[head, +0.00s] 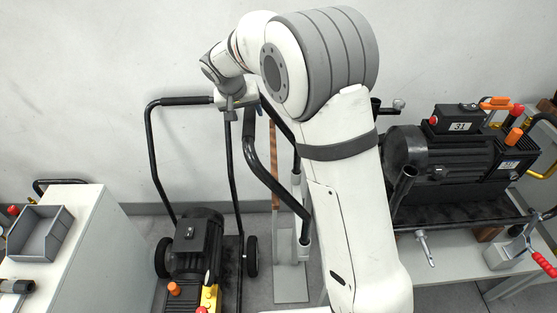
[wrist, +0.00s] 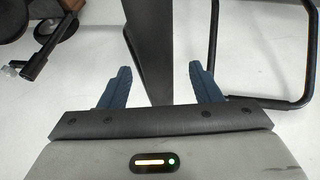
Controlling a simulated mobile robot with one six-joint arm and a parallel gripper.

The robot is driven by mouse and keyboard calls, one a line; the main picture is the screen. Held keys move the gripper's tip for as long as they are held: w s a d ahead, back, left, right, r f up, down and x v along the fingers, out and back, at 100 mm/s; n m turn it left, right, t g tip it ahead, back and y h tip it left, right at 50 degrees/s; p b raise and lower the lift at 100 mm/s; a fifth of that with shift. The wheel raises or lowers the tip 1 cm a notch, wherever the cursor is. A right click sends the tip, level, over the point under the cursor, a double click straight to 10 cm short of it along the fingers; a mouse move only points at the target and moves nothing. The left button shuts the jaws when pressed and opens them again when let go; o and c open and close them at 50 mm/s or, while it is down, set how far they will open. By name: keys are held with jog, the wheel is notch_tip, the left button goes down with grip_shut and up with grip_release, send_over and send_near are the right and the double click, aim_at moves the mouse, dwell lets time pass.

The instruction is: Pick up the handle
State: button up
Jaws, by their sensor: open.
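A black bent-tube handle (head: 264,170) rises from grey sleeves in the middle of the head view, partly hidden by my arm. My gripper (head: 229,104) is near its upper end, pointing down. In the wrist view my gripper (wrist: 158,87) is open, with one blue finger on each side of a dark bar (wrist: 150,60). The bar appears to be part of the handle. I see gaps beside both fingers. I cannot tell how deep the bar lies between them.
A cart with a black push frame (head: 187,100) and a motor (head: 197,245) stands at left. A white cabinet (head: 85,240) with a grey bin (head: 40,232) is farther left. A large black motor (head: 450,155) is on the right bench (head: 460,270). A white wall (head: 80,80) is behind.

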jog(key=p+x, duration=0.1)
jog(key=x, duration=0.3)
jog(key=shift+d+f, duration=0.2)
jog(key=shift+f, duration=0.15)
jog(key=shift+f+b, duration=0.25)
jog(key=shift+b, duration=0.2)
jog(key=shift+c, duration=0.6)
grip_shut()
dwell(0.4)
dwell(0.7)
jog(key=shift+w+r, duration=0.15)
jog(key=shift+r, duration=0.05)
